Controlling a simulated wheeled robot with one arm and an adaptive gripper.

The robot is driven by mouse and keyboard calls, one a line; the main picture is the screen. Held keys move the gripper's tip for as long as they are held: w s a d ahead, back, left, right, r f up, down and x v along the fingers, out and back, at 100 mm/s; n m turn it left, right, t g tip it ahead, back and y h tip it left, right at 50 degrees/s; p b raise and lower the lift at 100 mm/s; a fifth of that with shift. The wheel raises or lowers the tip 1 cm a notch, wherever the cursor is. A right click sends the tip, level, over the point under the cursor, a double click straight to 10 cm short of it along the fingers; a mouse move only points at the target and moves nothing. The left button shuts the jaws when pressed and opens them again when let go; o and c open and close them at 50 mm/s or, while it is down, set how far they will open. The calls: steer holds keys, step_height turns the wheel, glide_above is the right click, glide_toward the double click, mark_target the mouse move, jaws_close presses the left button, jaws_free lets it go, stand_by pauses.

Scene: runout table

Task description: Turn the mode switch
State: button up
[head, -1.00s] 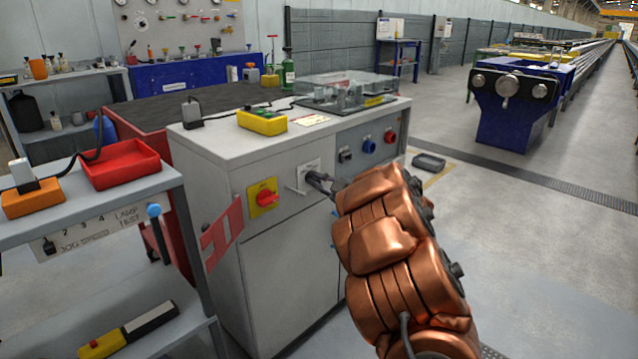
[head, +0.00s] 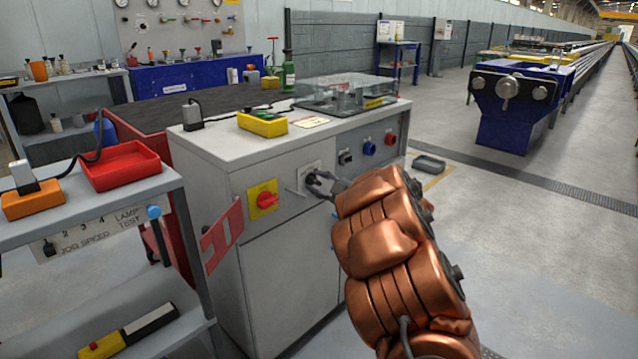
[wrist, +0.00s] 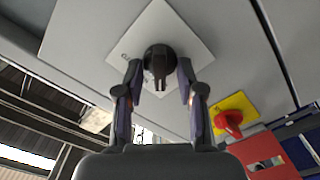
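The mode switch appears to be the black knob (wrist: 160,60) on a pale square plate (wrist: 185,35) on the grey cabinet front. In the wrist view its grip bar points down the picture. My gripper (wrist: 160,75) is open, with one finger on each side of the knob and visible gaps between the fingers and its bar. In the head view my gripper (head: 317,182) is at the cabinet front, over the plate (head: 308,169), and partly hides the knob.
A red rotary switch on a yellow plate (head: 263,200) sits left of my gripper. More knobs (head: 369,148) are to its right. A yellow box (head: 262,123) and a clear-covered case (head: 345,92) stand on the cabinet top. A grey shelf cart (head: 100,210) is at the left.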

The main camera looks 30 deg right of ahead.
steer(key=shift+s, duration=0.1)
steer(key=v, duration=1.1)
steer(key=shift+s, duration=0.4)
steer(key=shift+d, duration=0.15)
steer(key=shift+r, duration=0.1)
